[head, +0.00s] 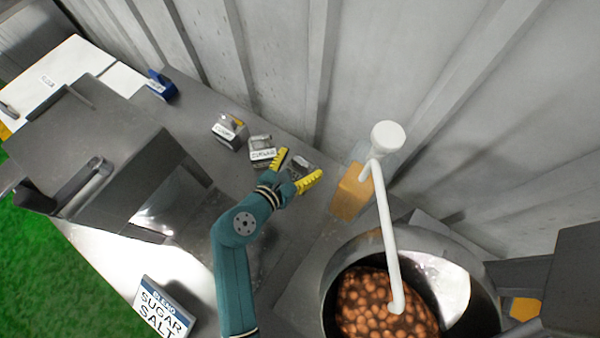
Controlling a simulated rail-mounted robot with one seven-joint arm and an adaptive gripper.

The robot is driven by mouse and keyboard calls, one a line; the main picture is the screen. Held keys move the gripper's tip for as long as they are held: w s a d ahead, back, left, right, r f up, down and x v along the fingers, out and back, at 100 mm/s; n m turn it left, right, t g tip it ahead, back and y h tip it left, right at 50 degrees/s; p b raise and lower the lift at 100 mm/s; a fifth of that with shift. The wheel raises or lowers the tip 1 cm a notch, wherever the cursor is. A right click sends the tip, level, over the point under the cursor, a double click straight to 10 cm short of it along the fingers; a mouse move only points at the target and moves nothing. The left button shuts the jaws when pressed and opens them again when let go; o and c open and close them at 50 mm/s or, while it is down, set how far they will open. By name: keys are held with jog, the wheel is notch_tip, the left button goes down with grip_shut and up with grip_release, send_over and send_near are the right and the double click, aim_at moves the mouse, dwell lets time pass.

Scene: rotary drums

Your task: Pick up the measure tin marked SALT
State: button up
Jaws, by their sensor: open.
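Three small metal tins stand in a row on the grey counter by the wall. The left tin (229,131) and the middle tin (262,151) have white labels too small to read surely. The right tin (301,166) is partly hidden by my gripper and its label does not show, so I cannot tell which tin is SALT. My teal gripper (294,170) has yellow fingertips, spread apart and open. They lie over the right tin in the picture, one to each side; I cannot tell whether they touch it.
A sign (163,308) reads BLEND, SUGAR, SALT. A drum (345,262) holding brown nuts, with a white pipe (385,215) over it, stands at right. An orange-and-clear container (351,193) stands right of the tins. A grey box machine (90,145) and blue object (160,84) are left.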

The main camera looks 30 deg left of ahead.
jog(key=shift+c, duration=0.3)
jog(key=shift+s, duration=0.1)
jog(key=c, duration=1.2)
jog(key=shift+r, duration=0.1)
jog(key=shift+c, duration=0.5)
